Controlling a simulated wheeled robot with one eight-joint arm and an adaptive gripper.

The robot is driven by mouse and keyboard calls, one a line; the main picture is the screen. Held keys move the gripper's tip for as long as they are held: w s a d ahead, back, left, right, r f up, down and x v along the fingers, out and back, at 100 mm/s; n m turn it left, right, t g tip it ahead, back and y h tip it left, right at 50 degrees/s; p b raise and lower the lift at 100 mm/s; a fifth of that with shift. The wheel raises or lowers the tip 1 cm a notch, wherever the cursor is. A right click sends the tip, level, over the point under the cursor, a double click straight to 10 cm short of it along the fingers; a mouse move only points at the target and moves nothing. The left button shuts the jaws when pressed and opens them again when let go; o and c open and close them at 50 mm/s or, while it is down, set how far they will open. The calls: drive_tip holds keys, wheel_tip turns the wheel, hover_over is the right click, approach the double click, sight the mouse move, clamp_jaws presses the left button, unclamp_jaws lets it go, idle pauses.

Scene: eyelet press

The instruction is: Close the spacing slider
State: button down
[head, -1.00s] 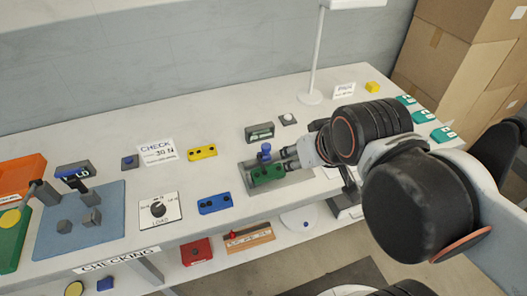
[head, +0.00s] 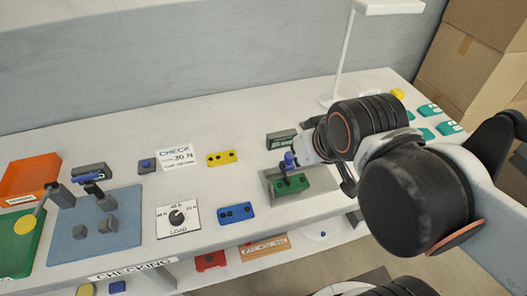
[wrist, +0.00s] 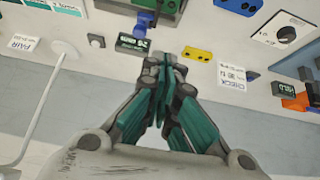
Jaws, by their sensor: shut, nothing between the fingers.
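A blue upright knob (head: 289,160) stands on a grey plate (head: 268,175) beside a green block with dark holes (head: 292,184). I take it for the spacing slider, though no label is readable. In the wrist view the blue knob (wrist: 145,20) is beyond my fingertips, near the green block (wrist: 160,4). My gripper (wrist: 166,62) is shut and empty, with its teal-padded fingers together. In the head view my gripper (head: 299,150) is close beside the knob, at its right. I cannot tell whether they touch.
A small dark display box (head: 281,139) sits just behind the plate and shows in the wrist view near my fingertips. A yellow block (head: 221,158), a blue block (head: 236,212) and a load dial (head: 177,217) lie to the left.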

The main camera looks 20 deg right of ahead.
drive_tip(key=w+a+f+n+g+h+p, duration=0.1)
drive_tip(key=w+f+n+g+h, duration=0.15)
drive_tip(key=w+n, duration=0.55)
drive_tip(key=w+a+f+n+g+h+p, duration=0.1)
drive_tip(key=w+a+f+n+g+h, duration=0.2)
drive_tip(key=w+n, duration=0.45)
drive_tip(key=n+y+b, duration=0.2)
drive_tip(key=n+b, duration=0.2)
approach(290, 169)
drive_tip(key=shift+g, duration=0.45)
drive_tip(key=a+f, duration=0.1)
drive_tip(key=a, duration=0.1)
drive_tip(key=w+a+f, duration=0.1)
drive_tip(key=a+f, duration=0.1)
drive_tip(key=a, duration=0.1)
drive_tip(key=shift+w+a+f, duration=0.3)
drive_tip(key=shift+a, duration=0.05)
drive_tip(key=d, duration=0.2)
drive_tip(key=shift+w+d+r, duration=0.1)
drive_tip(key=shift+w+d, duration=0.1)
drive_tip(key=shift+d, duration=0.1)
drive_tip(key=shift+w+d, duration=0.15)
drive_tip(key=shift+d, duration=0.5)
